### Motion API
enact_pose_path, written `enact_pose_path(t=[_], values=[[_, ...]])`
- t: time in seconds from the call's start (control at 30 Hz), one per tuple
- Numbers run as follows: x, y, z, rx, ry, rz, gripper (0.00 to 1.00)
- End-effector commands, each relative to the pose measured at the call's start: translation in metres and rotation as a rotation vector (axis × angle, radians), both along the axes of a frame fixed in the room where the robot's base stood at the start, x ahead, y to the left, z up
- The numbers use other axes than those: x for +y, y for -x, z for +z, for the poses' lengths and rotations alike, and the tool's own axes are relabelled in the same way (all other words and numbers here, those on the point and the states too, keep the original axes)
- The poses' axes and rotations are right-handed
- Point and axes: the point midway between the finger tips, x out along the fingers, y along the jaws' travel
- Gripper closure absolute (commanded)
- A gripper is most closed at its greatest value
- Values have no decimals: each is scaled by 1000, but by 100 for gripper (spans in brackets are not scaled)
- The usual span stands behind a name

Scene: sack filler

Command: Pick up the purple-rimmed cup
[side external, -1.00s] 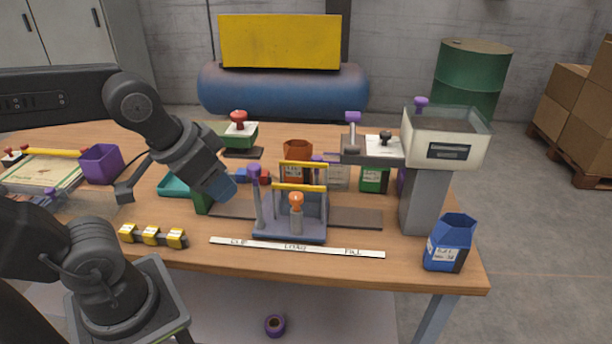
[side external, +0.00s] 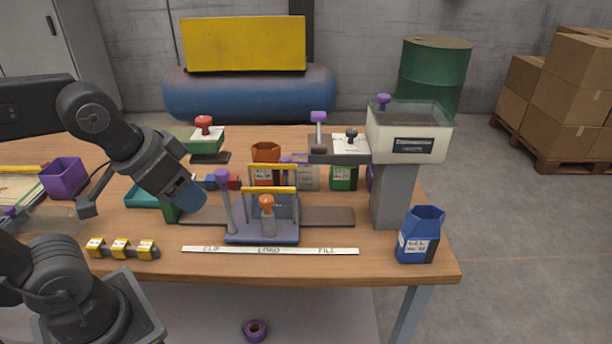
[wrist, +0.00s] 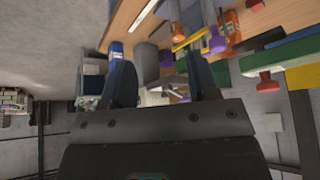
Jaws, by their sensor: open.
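I cannot make out a cup with a purple rim for certain in either view. A purple open-topped square container (side external: 64,178) stands at the left of the table in the side view. My gripper (side external: 188,198) is to the right of it, low over the table beside a green block and the left end of a dark rail. The fingers are hard to see there. In the wrist view my gripper (wrist: 160,82) shows its two fingers apart, with nothing clearly held between them.
A clamp fixture (side external: 262,232) with purple and orange knobs stands right of my gripper. The filler column (side external: 393,195), a blue sack (side external: 420,245) and yellow-black blocks (side external: 122,249) are nearby. A purple roll (side external: 255,330) lies below the table.

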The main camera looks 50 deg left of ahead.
Motion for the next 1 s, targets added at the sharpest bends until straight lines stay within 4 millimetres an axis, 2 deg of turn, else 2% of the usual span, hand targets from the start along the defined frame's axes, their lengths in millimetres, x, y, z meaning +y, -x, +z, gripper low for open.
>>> enact_pose_path(t=[0.07,0.47,0.67,0.77,0.97,1.0], values=[[0,0,0,0,0,0,38],[0,0,0,0,0,0,0],[0,0,0,0,0,0,0],[0,-1,7,-3,0,0,0],[0,-1,52,-7,0,0,0],[1,-7,58,4,2,12,0]])
